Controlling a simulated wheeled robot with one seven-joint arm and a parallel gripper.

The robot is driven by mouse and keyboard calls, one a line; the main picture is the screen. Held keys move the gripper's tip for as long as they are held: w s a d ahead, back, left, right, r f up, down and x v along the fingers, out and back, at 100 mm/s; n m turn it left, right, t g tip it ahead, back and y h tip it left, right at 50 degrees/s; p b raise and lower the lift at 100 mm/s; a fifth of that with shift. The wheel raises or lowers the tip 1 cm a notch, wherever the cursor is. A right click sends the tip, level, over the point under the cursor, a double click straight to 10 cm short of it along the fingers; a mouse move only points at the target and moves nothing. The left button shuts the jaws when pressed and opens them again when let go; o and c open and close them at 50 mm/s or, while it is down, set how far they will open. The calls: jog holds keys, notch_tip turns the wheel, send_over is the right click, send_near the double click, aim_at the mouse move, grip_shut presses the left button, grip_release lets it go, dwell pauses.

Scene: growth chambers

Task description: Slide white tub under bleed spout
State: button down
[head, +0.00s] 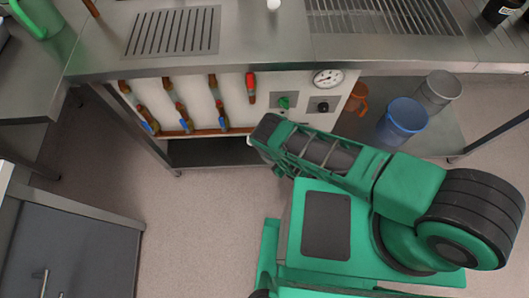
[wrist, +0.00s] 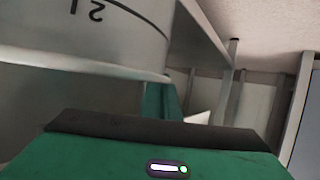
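A large white tub (wrist: 90,35) with black markings fills the upper left of the wrist view, very close to the camera. Its pale rim (wrist: 75,63) runs across just above my gripper's green body. In the head view only a small white edge shows beside my gripper (head: 262,138), which is low in front of the valve panel. The arm hides the rest there. One green finger shows beside the tub in the wrist view; the other is not clear, so I cannot tell whether the fingers grip the tub. I cannot make out the bleed spout; a green knob (head: 284,102) is on the panel.
The panel (head: 190,88) carries several copper pipes with red and blue handles and a gauge (head: 328,79). A blue bucket (head: 402,120) and a grey bucket (head: 438,91) stand on the lower shelf at right. Bare floor (head: 205,220) lies left of my base; a grey cabinet (head: 70,250) stands lower left.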

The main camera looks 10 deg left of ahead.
jog(key=c, duration=1.9)
grip_release()
jog(key=shift+c, duration=0.2)
jog(key=v, duration=1.1)
jog(key=shift+f, duration=0.1)
